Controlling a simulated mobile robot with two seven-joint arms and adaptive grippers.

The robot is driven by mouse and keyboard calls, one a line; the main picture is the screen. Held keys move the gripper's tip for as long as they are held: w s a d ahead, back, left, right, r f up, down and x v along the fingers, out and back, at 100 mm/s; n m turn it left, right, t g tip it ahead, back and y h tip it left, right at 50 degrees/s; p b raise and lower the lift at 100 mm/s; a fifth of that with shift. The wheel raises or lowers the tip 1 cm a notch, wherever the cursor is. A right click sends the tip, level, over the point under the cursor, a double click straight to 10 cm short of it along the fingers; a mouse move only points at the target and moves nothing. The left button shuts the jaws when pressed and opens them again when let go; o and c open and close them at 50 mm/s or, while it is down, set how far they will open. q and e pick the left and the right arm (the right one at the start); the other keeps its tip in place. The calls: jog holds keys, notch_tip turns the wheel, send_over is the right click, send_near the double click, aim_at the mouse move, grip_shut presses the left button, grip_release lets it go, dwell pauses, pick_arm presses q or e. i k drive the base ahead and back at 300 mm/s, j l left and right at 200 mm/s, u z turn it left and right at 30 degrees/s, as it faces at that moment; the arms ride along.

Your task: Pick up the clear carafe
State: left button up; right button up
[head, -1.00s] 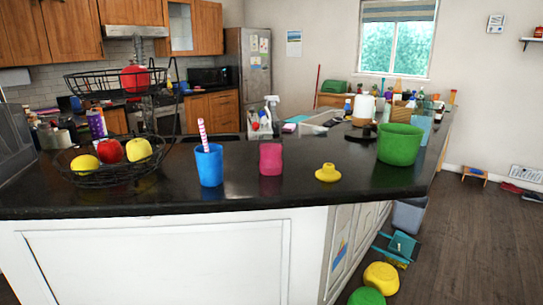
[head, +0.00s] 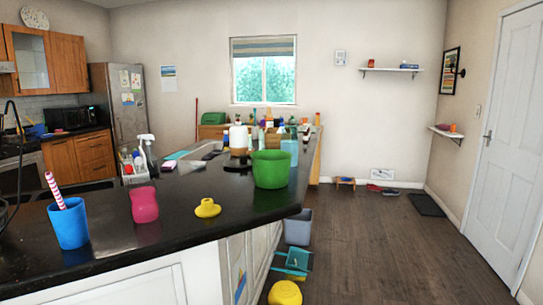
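I cannot make out a clear carafe in the head view. Several bottles and containers (head: 268,127) crowd the far end of the dark counter (head: 170,222), too small to tell apart, and the green tub in front hides part of them. Neither of my grippers is in view.
The counter holds a blue cup (head: 69,226) with a striped straw, a pink cup (head: 144,205), a yellow object (head: 207,208) and a green tub (head: 271,170). A grey bin (head: 298,228), teal dustpan (head: 293,262) and yellow item (head: 285,293) stand beside it. Floor (head: 385,240) at right is clear.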

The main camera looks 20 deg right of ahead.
aim_at(290, 141)
jog(key=l+u, duration=0.35)
jog(key=i+l+u, duration=0.1)
jog(key=l+u, duration=0.25)
jog(key=k+l+u, duration=0.1)
jog(key=l+u, duration=0.2)
jog(key=l, duration=1.2)
jog(key=k+l+u, duration=0.1)
jog(key=l, duration=0.55)
jog(key=k+l, duration=0.15)
jog(key=l, duration=0.5)
jog(key=u, duration=0.05)
